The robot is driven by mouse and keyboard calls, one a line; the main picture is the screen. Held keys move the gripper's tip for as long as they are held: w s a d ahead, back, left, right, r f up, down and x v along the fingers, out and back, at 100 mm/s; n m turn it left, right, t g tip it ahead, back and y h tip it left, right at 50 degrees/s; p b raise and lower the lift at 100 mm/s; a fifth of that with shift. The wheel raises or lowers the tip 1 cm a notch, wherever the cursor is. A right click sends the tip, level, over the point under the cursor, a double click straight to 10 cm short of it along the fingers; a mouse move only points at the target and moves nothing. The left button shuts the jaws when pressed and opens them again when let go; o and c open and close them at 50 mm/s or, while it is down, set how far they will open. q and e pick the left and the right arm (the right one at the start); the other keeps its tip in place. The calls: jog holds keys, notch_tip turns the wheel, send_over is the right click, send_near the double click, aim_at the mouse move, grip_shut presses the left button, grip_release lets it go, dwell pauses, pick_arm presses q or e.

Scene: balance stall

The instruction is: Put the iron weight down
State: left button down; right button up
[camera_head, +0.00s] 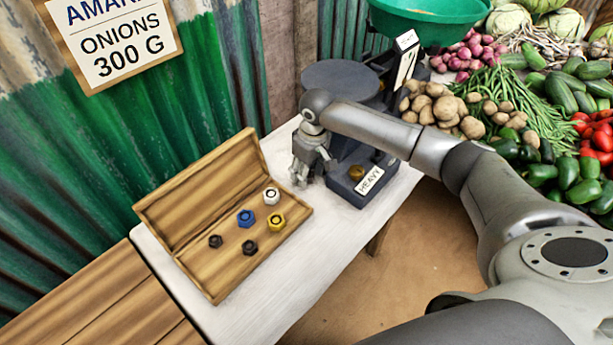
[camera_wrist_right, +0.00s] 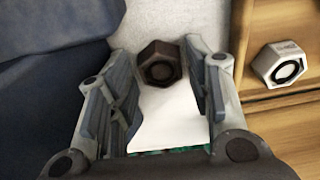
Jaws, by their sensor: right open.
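A dark brown-grey hexagonal iron weight (camera_wrist_right: 160,65) rests on the white tabletop, between the fingertips of my right gripper (camera_wrist_right: 170,58) in the right wrist view. The fingers are spread, with a gap showing on the right side; on the left the weight is close to the finger, and I cannot tell if they touch. In the head view my right gripper (camera_head: 309,173) points down at the table between the weight box and the scale. It hides this weight there. My left gripper is not in view.
The open wooden box (camera_head: 208,279) holds white (camera_head: 271,196), blue (camera_head: 245,218), yellow (camera_head: 277,222) and dark weights. The blue-grey scale (camera_head: 345,190), with its "HEAVY" card (camera_head: 370,180), stands close on the right. Vegetables lie beyond. The near white tabletop (camera_head: 290,265) is clear.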

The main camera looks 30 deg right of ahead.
jog(key=shift+f, duration=0.25)
jog(key=c, duration=1)
jog(key=shift+r, duration=0.2)
jog(key=shift+w+r, duration=0.1)
jog(key=shift+r, duration=0.15)
notch_tip(320, 180, up, 2)
jog(key=shift+r, duration=0.1)
jog(key=s+a+r, duration=0.1)
jog(key=s+r, duration=0.2)
jog(key=s, duration=0.1)
jog(key=s+a+r, duration=0.2)
jog(key=s+r, duration=0.1)
jog(key=s, duration=0.2)
jog(key=s+a+r+p, duration=0.1)
jog(key=s+r, duration=0.3)
jog(key=shift+s+a, duration=0.25)
